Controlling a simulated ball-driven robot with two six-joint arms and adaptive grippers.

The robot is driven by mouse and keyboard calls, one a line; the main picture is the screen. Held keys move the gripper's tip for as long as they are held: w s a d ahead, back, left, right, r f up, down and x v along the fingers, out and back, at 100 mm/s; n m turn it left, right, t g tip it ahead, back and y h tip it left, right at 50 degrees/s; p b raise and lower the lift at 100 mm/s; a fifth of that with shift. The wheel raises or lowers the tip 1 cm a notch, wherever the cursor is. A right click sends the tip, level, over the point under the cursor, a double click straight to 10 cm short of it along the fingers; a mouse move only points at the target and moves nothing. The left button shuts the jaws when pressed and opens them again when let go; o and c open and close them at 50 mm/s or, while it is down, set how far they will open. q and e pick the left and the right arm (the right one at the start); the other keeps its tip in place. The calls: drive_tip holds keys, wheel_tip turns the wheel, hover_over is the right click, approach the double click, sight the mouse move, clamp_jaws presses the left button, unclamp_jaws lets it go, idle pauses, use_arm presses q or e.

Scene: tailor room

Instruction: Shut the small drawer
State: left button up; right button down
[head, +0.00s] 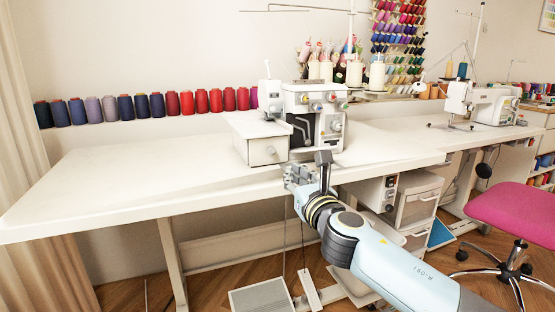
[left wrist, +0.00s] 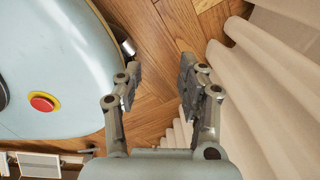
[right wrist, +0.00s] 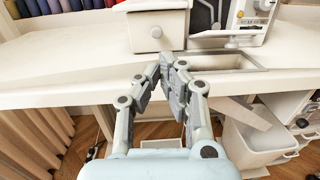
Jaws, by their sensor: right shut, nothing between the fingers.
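The small drawer (head: 264,152) is a white box-like front with a round knob, beside the white sewing machine (head: 315,110) on the long table. In the right wrist view the drawer front (right wrist: 150,38) and its knob show at the top, above the table's front edge. I cannot tell exactly how far it stands out. My right gripper (head: 305,168) is shut and empty at the table's front edge, just right of and in front of the drawer. Its fingertips (right wrist: 163,70) appear apart from the drawer. My left gripper (left wrist: 158,72) is open and empty above the wooden floor.
The white table (head: 130,175) is clear to the left. Thread spools (head: 140,106) line the wall behind it. A recess (right wrist: 220,62) lies in the tabletop beside the machine. A pink chair (head: 515,212) stands at right. A curtain (left wrist: 262,85) hangs near my left gripper.

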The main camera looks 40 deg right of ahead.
approach(273, 152)
drive_tip(key=shift+w+d+b, duration=0.3)
drive_tip(key=shift+w+b, duration=0.05)
drive_tip(key=shift+w, duration=0.35)
drive_tip(key=b+x, duration=0.1)
drive_tip(key=x, duration=0.4)
drive_tip(key=shift+w, duration=0.25)
drive_tip(key=shift+w+d, duration=0.1)
drive_tip(key=shift+w, duration=0.05)
use_arm(q)
drive_tip(key=shift+s+f, duration=0.35)
drive_tip(key=shift+f, duration=0.45)
drive_tip(key=shift+a, duration=0.1)
